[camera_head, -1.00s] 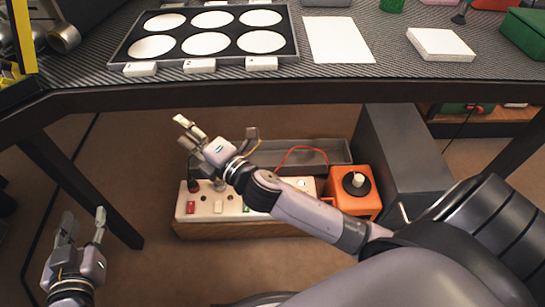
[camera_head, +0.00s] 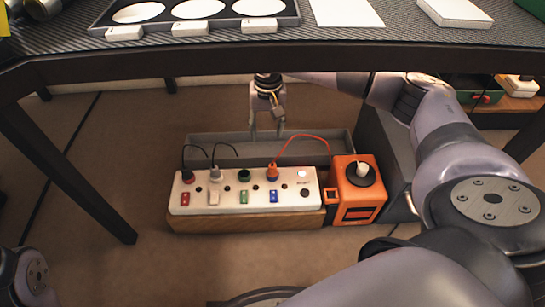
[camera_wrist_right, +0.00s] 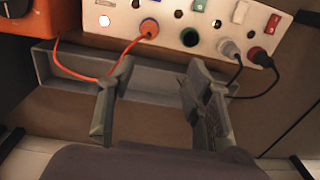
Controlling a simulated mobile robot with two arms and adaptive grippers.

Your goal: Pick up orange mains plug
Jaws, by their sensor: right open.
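The orange mains plug (camera_head: 272,169) sits in the white power strip (camera_head: 215,204) under the table, with a red-orange cord running right to an orange box. It also shows in the right wrist view (camera_wrist_right: 149,27), at the top, beyond the fingertips. My right gripper (camera_head: 266,131) is open and empty, pointing down over the grey tray behind the strip, apart from the plug. In the right wrist view, its two spread fingers (camera_wrist_right: 155,95) have only the tray and floor between them. Only part of my left arm shows at the lower left; its fingers are out of view.
A grey plug (camera_head: 215,171) and a dark red plug (camera_head: 187,176) with black cords stand in the same strip. The orange box (camera_head: 359,190) with a black dial stands to the right. The grey tray (camera_head: 318,152) lies behind. The table edge (camera_head: 200,62) is overhead.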

